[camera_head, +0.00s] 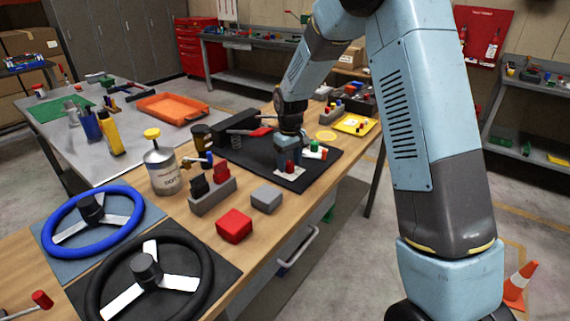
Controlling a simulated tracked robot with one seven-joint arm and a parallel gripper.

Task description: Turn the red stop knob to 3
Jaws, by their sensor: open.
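A red knob (290,168) stands on a small pale plate at the front of a black mat (255,161) on the wooden bench. My gripper (289,160) points down from the arm, directly above or around the red knob. Its fingers are small and partly merge with the knob and plate, so I cannot tell whether they touch it. It is open. A green knob (315,146) on a pale plate stands just right of my gripper. Any numbers around the red knob and its pointing direction are too small to read.
A black device with a red lever (258,132) stands behind left of my gripper. A red block (234,226), a grey block (266,198), a grey switch box (212,195), a can (162,172) and two steering wheels lie nearer. A yellow tray (355,124) is behind right.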

